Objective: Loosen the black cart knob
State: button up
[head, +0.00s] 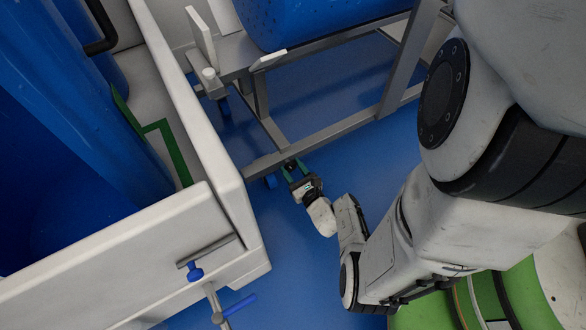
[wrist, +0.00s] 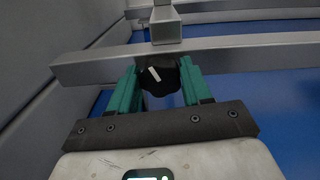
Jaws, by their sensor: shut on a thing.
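The black cart knob (wrist: 158,78) sits at the metal frame bar of the cart, with a pale mark on its face. My gripper (wrist: 155,82) has its two green fingers on either side of the knob, shut on it. In the head view my gripper (head: 292,168) reaches the lower bar of the grey cart frame (head: 335,132). The knob is small and dark between the fingers there.
A blue tub (head: 315,18) rests on the grey cart frame. A white-walled carrier (head: 195,110) with a blue tub inside stands at the left. A blue-handled clamp (head: 195,272) is on its near wall. Blue floor is open below the cart.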

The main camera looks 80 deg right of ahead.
jog(key=n, duration=0.4)
jog(key=shift+a+f+n, duration=0.1)
jog(key=shift+a+n, duration=0.05)
jog(key=shift+n, duration=0.15)
jog(key=n, duration=0.3)
jog(key=shift+n, duration=0.4)
jog(key=n, duration=0.3)
jog(key=shift+w+f, duration=0.1)
jog(key=shift+a+f+n, duration=0.1)
jog(key=shift+n, duration=1.8)
jog(key=o, duration=1.1)
jog(key=shift+c, duration=0.2)
